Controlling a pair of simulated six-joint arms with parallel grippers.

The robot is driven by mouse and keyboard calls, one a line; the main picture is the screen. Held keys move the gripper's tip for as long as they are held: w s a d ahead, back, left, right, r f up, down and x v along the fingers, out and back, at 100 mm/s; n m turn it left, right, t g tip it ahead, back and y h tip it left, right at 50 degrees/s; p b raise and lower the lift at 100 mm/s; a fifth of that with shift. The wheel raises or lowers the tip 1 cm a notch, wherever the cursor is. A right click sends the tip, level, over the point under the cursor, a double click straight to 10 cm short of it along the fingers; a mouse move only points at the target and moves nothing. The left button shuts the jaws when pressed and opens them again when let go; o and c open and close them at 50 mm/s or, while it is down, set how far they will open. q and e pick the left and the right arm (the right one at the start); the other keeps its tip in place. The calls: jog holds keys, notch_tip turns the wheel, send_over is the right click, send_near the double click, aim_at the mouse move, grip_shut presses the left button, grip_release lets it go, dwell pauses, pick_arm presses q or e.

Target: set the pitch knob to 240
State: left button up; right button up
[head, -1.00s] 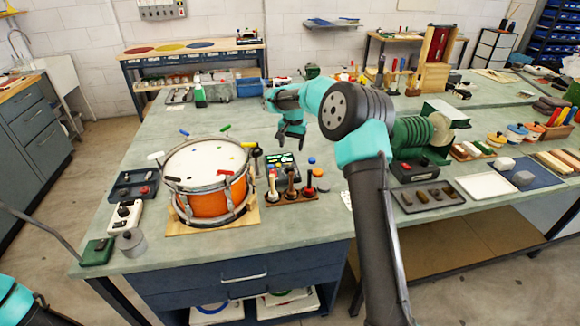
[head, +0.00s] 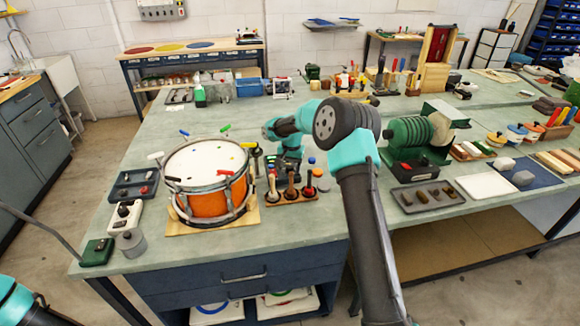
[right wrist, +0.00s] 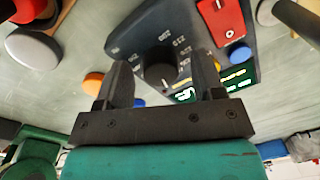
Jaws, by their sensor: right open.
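The pitch knob (right wrist: 160,68) is a dark round knob on a dark panel (right wrist: 135,42) with pale numbers around it, seen in the right wrist view. A short light mark shows on its lower edge; I cannot read for certain which number it points to. My right gripper (right wrist: 163,70) is open, with one finger on each side of the knob; I cannot tell whether they touch it. A green-lit display (right wrist: 186,95) is partly hidden by a finger. In the head view my right gripper (head: 290,170) covers most of the panel. My left gripper is out of view.
An orange drum (head: 208,203) stands left of the panel. A red piece (right wrist: 222,20) and blue and orange buttons lie close to the right gripper. A green ribbed machine (head: 408,135) stands to the right.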

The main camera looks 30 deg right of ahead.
jog(key=c, duration=0.9)
jog(key=shift+n, duration=3)
jog(key=o, duration=0.9)
jog(key=shift+r, duration=0.1)
